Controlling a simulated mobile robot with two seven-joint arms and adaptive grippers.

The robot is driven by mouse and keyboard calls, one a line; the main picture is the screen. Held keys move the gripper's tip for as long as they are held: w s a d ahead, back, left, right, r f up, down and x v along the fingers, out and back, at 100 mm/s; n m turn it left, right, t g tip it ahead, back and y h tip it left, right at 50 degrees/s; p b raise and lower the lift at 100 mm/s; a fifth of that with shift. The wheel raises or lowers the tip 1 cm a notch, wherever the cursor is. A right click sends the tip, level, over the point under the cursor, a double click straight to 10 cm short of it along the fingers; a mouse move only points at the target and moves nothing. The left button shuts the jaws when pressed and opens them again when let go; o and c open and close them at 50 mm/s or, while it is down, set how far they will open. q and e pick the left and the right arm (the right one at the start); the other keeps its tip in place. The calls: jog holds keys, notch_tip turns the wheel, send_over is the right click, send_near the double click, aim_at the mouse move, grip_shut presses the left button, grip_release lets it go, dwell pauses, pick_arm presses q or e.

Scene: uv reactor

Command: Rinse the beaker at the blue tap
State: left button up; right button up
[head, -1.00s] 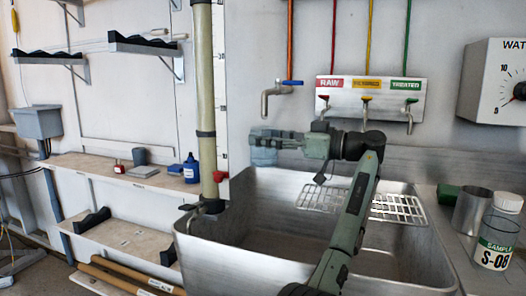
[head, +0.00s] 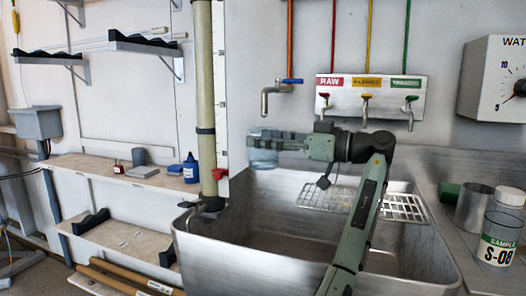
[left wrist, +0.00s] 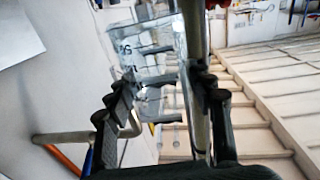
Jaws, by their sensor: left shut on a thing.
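The clear glass beaker (head: 263,159) is held under the spout of the blue-handled tap (head: 290,82), with a gap between them. No water stream shows. My left gripper (head: 264,138) is shut on the beaker, above the back left part of the steel sink (head: 240,255). In the left wrist view the see-through beaker (left wrist: 150,45) lies between the two dark fingers (left wrist: 160,95). The tap's bent pipe (left wrist: 65,138) and blue handle (left wrist: 88,160) show at lower left there. My right gripper is not in view.
RAW, yellow and TREATED outlets (head: 368,98) stand on the wall panel right of the blue tap. A wire rack (head: 345,200) spans the sink's back. A sample jar (head: 497,240) and metal cup (head: 472,207) stand at right. A vertical pipe (head: 206,110) rises left of the sink.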

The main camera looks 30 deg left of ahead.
pick_arm(q)
jog(key=s, duration=0.2)
jog(key=s+d+b, duration=0.1)
jog(key=s, duration=0.1)
jog(key=shift+s+d, duration=0.1)
jog(key=shift+d, duration=0.05)
jog(key=shift+r, duration=0.1)
dwell(1.3)
jog(key=s+d+r, duration=0.1)
jog(key=s+r, duration=0.3)
jog(key=shift+s+d, duration=0.25)
jog(key=shift+s, duration=0.1)
jog(key=shift+f, duration=0.1)
dwell(0.4)
